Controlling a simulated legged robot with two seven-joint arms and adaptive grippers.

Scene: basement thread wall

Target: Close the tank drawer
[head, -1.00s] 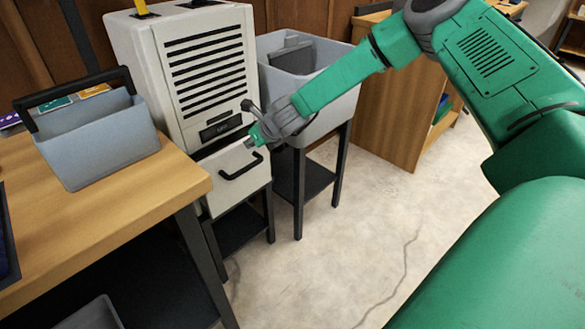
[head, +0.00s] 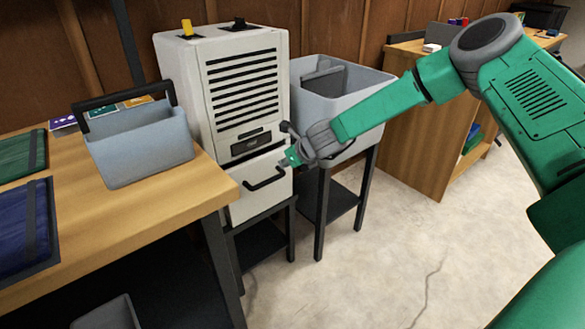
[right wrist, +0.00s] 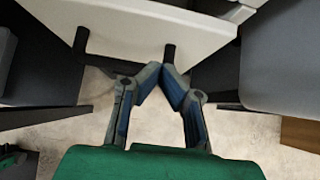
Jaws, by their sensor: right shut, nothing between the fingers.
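The tank drawer (head: 262,194) is the pale lower front of the white dehumidifier-like unit (head: 200,85). It seems to stand a little forward of the body above; how far is hard to tell. Its black bar handle (head: 264,182) faces the room. My right gripper (head: 288,158) is at the drawer's upper right, close to the handle's right end. In the right wrist view the drawer (right wrist: 150,25) fills the top, and the shut, empty fingertips (right wrist: 161,68) are just below the handle's right post; contact is unclear. My left gripper is out of view.
A wooden bench (head: 130,215) with a grey-blue caddy (head: 150,155) stands left of the unit. A grey tub (head: 345,105) on a black stand (head: 320,215) is close on the right. Open floor (head: 400,240) lies in front.

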